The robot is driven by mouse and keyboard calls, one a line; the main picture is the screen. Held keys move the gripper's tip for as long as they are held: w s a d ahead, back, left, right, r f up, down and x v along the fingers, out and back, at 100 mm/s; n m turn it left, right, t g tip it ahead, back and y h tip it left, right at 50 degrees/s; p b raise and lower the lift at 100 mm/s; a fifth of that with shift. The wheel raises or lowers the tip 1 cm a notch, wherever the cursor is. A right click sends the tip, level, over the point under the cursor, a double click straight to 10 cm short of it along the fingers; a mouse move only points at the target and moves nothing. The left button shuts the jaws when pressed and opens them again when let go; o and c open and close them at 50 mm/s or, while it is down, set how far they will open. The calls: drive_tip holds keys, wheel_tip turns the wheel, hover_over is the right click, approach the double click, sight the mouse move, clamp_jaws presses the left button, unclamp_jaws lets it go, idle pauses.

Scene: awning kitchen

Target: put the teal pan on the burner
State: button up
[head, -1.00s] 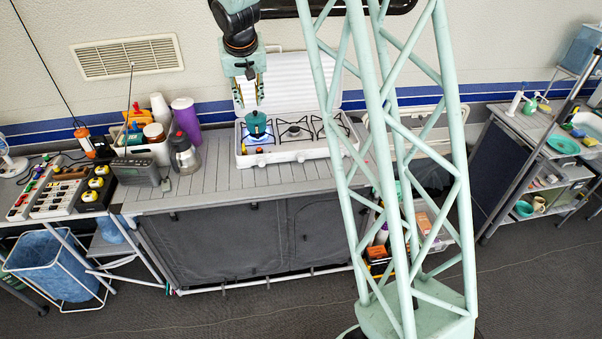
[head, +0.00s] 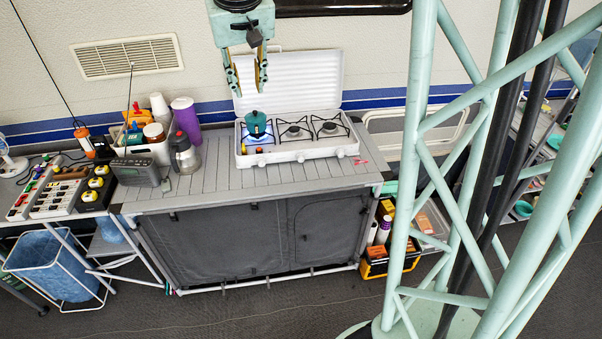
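The teal pan (head: 256,122), a small lidded vessel with a knob on top, sits upright on the left burner of the white stove (head: 300,148). Two burners to its right, the middle burner (head: 294,131) and the right burner (head: 329,127), are bare. My gripper (head: 247,80) is open and empty, fingers pointing down. In the picture it is above the pan, with a clear gap between them. The fingers overlap the stove's raised white lid.
A silver pot (head: 184,155), a purple tumbler (head: 187,120) and a grey radio (head: 137,169) stand left of the stove. The grey counter (head: 235,184) in front is clear. My lattice column blocks much of the right side, including teal dishes (head: 523,209).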

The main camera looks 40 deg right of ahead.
drive_tip(key=s+a+r+n, duration=0.1)
drive_tip(key=s+a+r, duration=0.2)
drive_tip(key=s, duration=0.6)
drive_tip(key=s+a+r, duration=0.3)
drive_tip(key=s, duration=0.6)
drive_tip(key=s+a+n+y, duration=0.1)
drive_tip(key=s+a, duration=0.2)
drive_tip(key=s, duration=0.7)
drive_tip(key=s+a+f+n, duration=0.1)
drive_tip(key=s+a, duration=0.2)
drive_tip(key=s, duration=0.8)
drive_tip(key=shift+s+f+y, duration=0.2)
drive_tip(key=shift+y, duration=0.2)
drive_tip(key=shift+w, duration=0.1)
wheel_tip(320, 180, down, 15)
drive_tip(key=b, duration=1.5)
drive_tip(key=shift+r, duration=0.15)
